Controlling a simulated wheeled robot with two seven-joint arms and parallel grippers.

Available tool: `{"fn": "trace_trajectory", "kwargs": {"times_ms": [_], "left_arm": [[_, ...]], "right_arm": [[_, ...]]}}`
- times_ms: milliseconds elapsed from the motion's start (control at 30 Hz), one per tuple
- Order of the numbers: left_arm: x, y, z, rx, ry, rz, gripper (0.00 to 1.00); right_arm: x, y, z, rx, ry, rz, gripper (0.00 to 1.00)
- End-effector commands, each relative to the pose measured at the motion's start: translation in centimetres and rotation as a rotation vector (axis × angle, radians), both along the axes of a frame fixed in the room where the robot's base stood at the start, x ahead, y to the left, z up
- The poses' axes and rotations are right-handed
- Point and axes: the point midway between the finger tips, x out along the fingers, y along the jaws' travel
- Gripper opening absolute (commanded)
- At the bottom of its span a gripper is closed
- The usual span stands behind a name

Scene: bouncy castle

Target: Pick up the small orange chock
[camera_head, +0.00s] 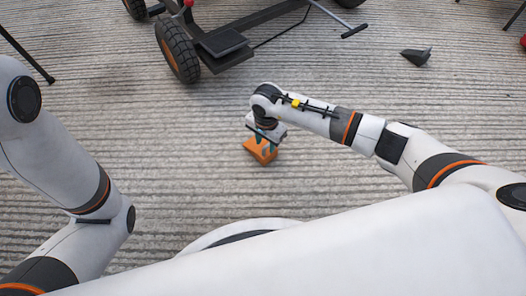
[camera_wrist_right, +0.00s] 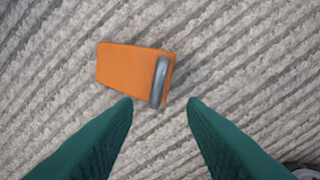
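The small orange chock (camera_head: 260,152) lies on the grey ribbed floor in the head view, just below my right gripper (camera_head: 263,137). In the right wrist view the orange chock (camera_wrist_right: 133,67) lies ahead of the fingertips and a little left of the middle, with a grey bar along its right end. The two green fingers of my right gripper (camera_wrist_right: 160,103) are apart with only floor between them. I cannot tell the height of the fingertips above the floor. My left arm shows at the left of the head view, but its gripper is out of view.
A wheeled cart (camera_head: 222,42) with black tyres stands at the top. A dark grey wedge-shaped object (camera_head: 416,56) lies on the floor at the upper right. Thin dark legs show at the upper left and upper right corners. The floor around the chock is clear.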

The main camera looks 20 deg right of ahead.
Motion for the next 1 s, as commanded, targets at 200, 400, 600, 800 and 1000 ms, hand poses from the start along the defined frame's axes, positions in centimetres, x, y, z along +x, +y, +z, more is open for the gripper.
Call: {"fn": "trace_trajectory", "kwargs": {"times_ms": [200,400,600,800,1000], "left_arm": [[0.0,0.0,-3.4,0.0,0.0,0.0,0.36],[0.0,0.0,-4.6,0.001,0.0,0.0,0.36],[0.0,0.0,-4.3,0.001,0.0,0.0,0.36],[0.0,0.0,-4.3,0.001,0.001,0.001,0.36],[0.0,0.0,-4.3,0.001,0.001,0.001,0.36]], "right_arm": [[0.1,0.6,-3.2,0.0,0.003,-0.001,0.38],[0.2,0.5,-4.8,0.0,0.001,-0.001,0.38],[0.2,0.5,-4.6,-0.001,0.001,-0.001,0.38],[0.2,0.5,-4.6,-0.001,0.001,-0.001,0.07],[0.2,0.5,-4.6,-0.001,0.001,-0.001,0.0]]}}
